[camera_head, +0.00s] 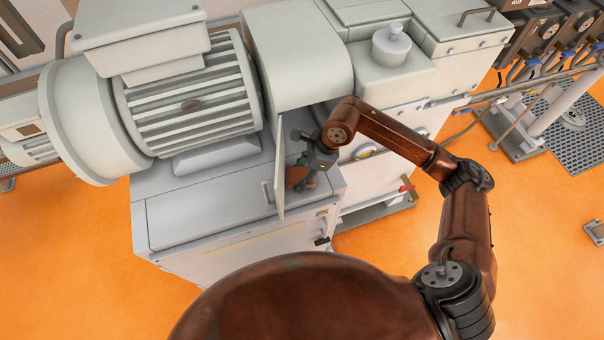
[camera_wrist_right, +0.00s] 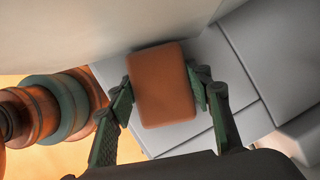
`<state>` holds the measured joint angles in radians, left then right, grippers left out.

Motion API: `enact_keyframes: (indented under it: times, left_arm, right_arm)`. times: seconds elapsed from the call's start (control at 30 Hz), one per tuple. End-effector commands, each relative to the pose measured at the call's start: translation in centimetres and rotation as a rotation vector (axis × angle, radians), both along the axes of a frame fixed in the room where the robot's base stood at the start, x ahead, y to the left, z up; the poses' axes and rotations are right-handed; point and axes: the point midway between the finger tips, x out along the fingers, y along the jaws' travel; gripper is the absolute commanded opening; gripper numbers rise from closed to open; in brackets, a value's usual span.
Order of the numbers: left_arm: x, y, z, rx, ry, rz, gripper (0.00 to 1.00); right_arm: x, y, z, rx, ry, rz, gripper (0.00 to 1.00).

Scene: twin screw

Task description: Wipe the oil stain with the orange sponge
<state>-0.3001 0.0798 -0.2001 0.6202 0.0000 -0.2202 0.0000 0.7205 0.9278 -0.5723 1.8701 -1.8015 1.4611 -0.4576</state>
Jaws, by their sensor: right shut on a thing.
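The orange sponge (camera_wrist_right: 162,84) is a brown-orange block with rounded edges, held between the two fingers of my right gripper (camera_wrist_right: 163,92) in the right wrist view. In the head view my right gripper (camera_head: 303,174) is low over the grey machine top, behind the open panel, with a bit of the sponge (camera_head: 295,174) showing under it. I cannot tell whether the sponge touches the surface. My left gripper is not in view.
A thin open panel (camera_head: 279,172) stands upright close to the left of my right gripper. A large grey motor (camera_head: 190,95) is at left, and a housing cover (camera_head: 295,55) is behind the gripper. The flat grey machine top (camera_head: 205,207) is clear at front left.

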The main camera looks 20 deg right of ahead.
Motion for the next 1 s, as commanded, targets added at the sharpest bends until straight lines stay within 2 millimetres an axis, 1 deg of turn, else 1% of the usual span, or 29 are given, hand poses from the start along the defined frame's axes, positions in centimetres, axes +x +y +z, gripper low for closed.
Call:
enact_keyframes:
  times: [0.07,0.17,0.6,0.7,1.0]
  left_arm:
    - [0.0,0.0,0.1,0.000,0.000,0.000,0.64]
    - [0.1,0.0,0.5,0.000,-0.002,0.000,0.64]
    - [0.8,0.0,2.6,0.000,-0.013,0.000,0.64]
    - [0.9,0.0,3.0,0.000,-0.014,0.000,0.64]
    - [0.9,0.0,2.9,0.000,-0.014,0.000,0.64]
  right_arm:
    - [-0.2,-0.1,-0.1,-0.004,0.005,0.001,0.27]
    - [-0.1,-0.1,0.6,-0.004,0.004,0.001,0.27]
    - [0.0,-0.1,5.0,-0.003,0.001,0.000,0.27]
    - [-0.1,-0.1,5.7,-0.003,0.002,-0.001,0.27]
    - [-0.1,-0.1,5.8,-0.002,0.004,0.000,0.27]
